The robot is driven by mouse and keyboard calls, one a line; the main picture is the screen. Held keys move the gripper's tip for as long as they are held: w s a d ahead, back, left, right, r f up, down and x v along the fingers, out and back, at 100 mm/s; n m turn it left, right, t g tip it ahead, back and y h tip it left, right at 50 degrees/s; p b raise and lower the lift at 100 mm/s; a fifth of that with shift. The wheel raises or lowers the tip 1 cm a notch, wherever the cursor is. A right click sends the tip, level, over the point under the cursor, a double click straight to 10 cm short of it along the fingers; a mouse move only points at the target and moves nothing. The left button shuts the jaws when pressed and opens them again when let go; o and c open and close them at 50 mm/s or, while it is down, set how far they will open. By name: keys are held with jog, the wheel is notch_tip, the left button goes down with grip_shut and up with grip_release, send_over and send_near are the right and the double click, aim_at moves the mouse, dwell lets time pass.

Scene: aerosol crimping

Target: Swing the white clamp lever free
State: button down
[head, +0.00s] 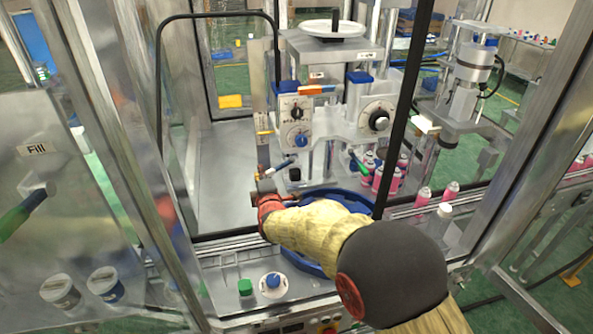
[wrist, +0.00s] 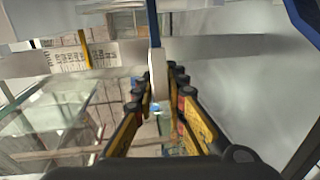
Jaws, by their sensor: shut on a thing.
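The white clamp lever (wrist: 158,66) runs down between the two fingers of my gripper (wrist: 159,84) in the wrist view. The fingers are closed in on it from both sides. A small blue patch shows low between the fingers. In the head view my gripper (head: 266,186) is at the left side of the crimping machine, in front of its column. A white lever with a dark blue end (head: 281,166) shows just above it there. I cannot tell if this is the same lever. My wrist and forearm hide the machine's lower front.
A blue round table (head: 352,200) lies behind my arm. Pink cans (head: 393,180) stand to the right. Control knobs (head: 298,135) sit above the gripper. A black frame (head: 159,120) and metal posts border the opening. The grey floor plate (head: 222,180) at left is bare.

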jog(key=shift+w+a+r, duration=0.15)
jog(key=shift+r, duration=0.25)
jog(key=shift+w+a, duration=0.75)
jog(key=shift+w, duration=0.25)
jog(key=c, duration=2.2)
grip_release()
jog(key=o, duration=0.4)
jog(key=shift+s+f, duration=0.1)
jog(key=shift+f, duration=0.1)
jog(key=shift+o, duration=0.2)
jog(key=shift+f, duration=0.1)
jog(key=f+p+v, duration=0.1)
jog(key=v, duration=0.5)
jog(key=shift+s, duration=0.35)
jog(key=shift+d+r, duration=0.1)
jog(key=shift+d, duration=0.1)
